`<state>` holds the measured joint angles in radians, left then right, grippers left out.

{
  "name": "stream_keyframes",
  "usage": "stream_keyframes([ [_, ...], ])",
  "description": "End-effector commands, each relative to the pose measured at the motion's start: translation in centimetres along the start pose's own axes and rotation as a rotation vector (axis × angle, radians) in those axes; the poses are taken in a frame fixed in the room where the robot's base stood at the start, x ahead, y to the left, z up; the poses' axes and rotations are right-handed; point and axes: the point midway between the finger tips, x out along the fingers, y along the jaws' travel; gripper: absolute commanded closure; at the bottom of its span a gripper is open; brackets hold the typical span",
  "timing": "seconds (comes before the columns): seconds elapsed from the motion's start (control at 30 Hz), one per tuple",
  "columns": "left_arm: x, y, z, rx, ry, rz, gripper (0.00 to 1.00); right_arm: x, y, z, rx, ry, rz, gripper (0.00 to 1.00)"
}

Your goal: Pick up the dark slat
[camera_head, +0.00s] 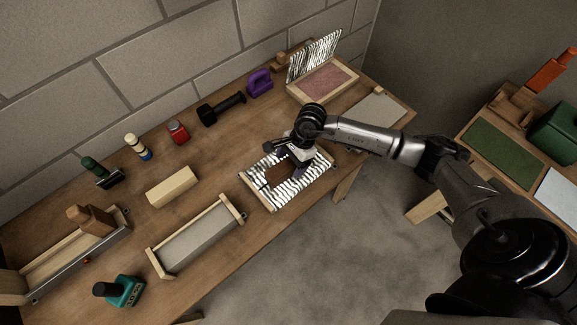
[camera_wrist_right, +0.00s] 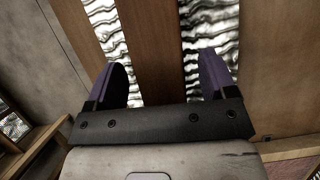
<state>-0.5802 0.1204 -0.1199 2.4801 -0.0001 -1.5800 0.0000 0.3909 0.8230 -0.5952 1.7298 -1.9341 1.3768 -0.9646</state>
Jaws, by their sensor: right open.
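The dark slat (camera_head: 277,176) lies across a tray with a black-and-white wavy-striped bed (camera_head: 295,189) near the table's front edge. My right gripper (camera_head: 284,160) is over this tray, at the slat, and hides part of it. In the right wrist view the slat (camera_wrist_right: 150,40) runs between the two purple fingers (camera_wrist_right: 165,80), which are open and stand on either side of it with striped bed showing in the gaps. Whether the fingers touch the slat cannot be told. My left gripper is not in view.
A long grey-bedded tray (camera_head: 202,238) and a pale wooden block (camera_head: 172,187) lie left of the striped tray. A black dumbbell-shaped object (camera_head: 221,108), a purple object (camera_head: 259,83) and an open box (camera_head: 322,82) stand behind. Bare tabletop lies between them.

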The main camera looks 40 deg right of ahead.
Motion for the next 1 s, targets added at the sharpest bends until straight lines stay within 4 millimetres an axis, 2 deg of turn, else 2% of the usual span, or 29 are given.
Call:
stream_keyframes([
  [0.07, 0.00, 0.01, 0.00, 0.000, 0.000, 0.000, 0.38, -0.03, 0.00, 0.01, 0.000, 0.000, 0.000, 0.26],
  [0.67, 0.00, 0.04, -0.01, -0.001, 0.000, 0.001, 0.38, -0.06, -0.01, 0.01, -0.001, 0.000, 0.000, 0.84],
  [1.0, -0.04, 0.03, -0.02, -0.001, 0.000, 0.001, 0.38, -0.34, -0.04, 0.12, -0.001, 0.000, -0.001, 0.86],
])
